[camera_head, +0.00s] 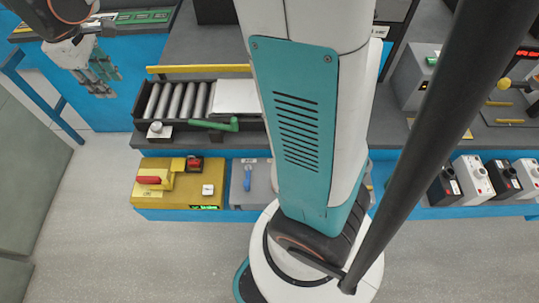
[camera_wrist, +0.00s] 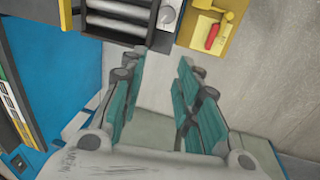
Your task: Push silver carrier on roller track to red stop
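The roller track (camera_head: 178,100) is a dark tray of grey rollers on the counter, left of my arm in the head view. A flat pale silver plate, which looks like the carrier (camera_head: 236,97), lies at its right part; its right end is hidden behind my arm. I see no red stop on the track; the track's right end is hidden. My gripper (camera_head: 98,72) is at the upper left in the head view, left of the track and apart from it. In the wrist view my gripper (camera_wrist: 162,65) has its teal fingers apart with nothing between them. Rollers (camera_wrist: 118,22) show above the fingers there.
A yellow rail (camera_head: 200,69) runs behind the track. A green lever (camera_head: 212,125) and a round grey knob (camera_head: 156,127) are at its front edge. A yellow box with a red handle (camera_head: 149,180) stands on the lower shelf. Floor is clear at the left.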

